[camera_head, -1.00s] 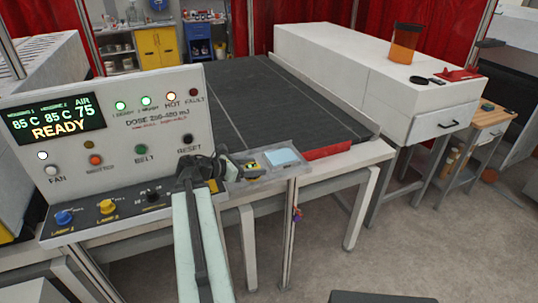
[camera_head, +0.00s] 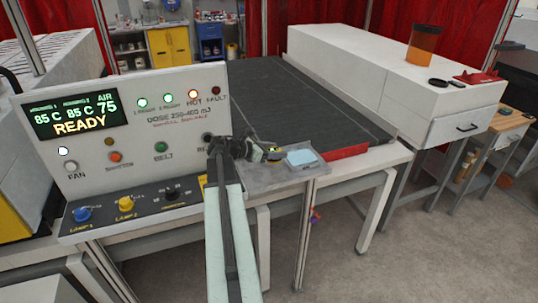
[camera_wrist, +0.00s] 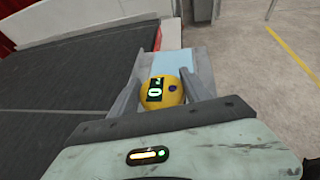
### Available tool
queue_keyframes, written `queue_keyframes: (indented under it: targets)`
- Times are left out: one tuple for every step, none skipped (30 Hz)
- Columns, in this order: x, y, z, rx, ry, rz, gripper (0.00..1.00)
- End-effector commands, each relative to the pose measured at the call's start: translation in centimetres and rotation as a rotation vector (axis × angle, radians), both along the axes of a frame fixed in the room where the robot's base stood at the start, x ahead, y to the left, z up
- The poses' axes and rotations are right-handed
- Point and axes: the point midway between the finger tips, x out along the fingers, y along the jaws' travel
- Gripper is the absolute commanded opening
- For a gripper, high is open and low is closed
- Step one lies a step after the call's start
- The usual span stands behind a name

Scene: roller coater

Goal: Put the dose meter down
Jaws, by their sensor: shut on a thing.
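The dose meter (camera_wrist: 166,90) is a rounded yellow device with a dark display, seen in the wrist view between my fingers. My gripper (camera_wrist: 164,84) is shut on it. In the head view my gripper (camera_head: 268,153) is at the end of my arm, over the left part of a grey tray (camera_head: 262,179). Only a small part of the dose meter shows in the head view. A pale blue pad (camera_head: 301,157) lies in the right part of the tray. In the wrist view the pad (camera_wrist: 172,64) is just beyond the meter. I cannot tell whether the meter touches the tray.
The control panel (camera_head: 125,110) reads READY and stands left of my arm. A dark conveyor belt (camera_head: 310,105) runs behind the tray, with a red strip (camera_head: 346,152) at its near edge. A white cabinet (camera_head: 455,125) with an amber container (camera_head: 424,42) stands at the right.

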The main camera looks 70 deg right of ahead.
Motion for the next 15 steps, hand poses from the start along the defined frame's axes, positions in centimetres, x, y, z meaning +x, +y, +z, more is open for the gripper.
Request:
queue_keyframes:
  targets:
    - [0.2,-1.0,-0.1,0.0,0.0,-0.001,0.04]
    - [0.2,-1.3,-0.2,0.0,0.0,-0.001,0.04]
    - [0.3,-1.5,-0.2,0.0,0.0,0.0,0.04]
    - [0.3,-1.6,-0.2,0.0,0.0,0.0,0.04]
    - [0.3,-1.6,-0.2,0.0,0.0,0.001,0.04]
    - [0.4,-1.6,-0.1,0.0,0.0,0.002,0.04]
    - [0.4,-1.6,-0.1,0.0,0.0,0.002,0.04]
    - [0.5,-1.7,-0.2,-0.001,0.0,0.003,0.04]
    - [0.5,-2.0,-0.2,-0.001,0.0,0.003,0.04]
    - [0.6,-2.3,-0.2,-0.001,0.0,0.003,0.04]
    - [0.6,-2.8,-0.3,-0.001,0.001,0.002,0.04]
    - [0.6,-3.0,-1.1,0.0,0.0,0.001,0.04]
    - [0.4,-2.9,-2.1,0.0,0.0,0.0,0.04]
    - [0.3,-2.9,-2.8,0.0,0.0,-0.001,0.04]
    - [0.2,-2.9,-3.6,0.0,0.0,-0.002,0.04]
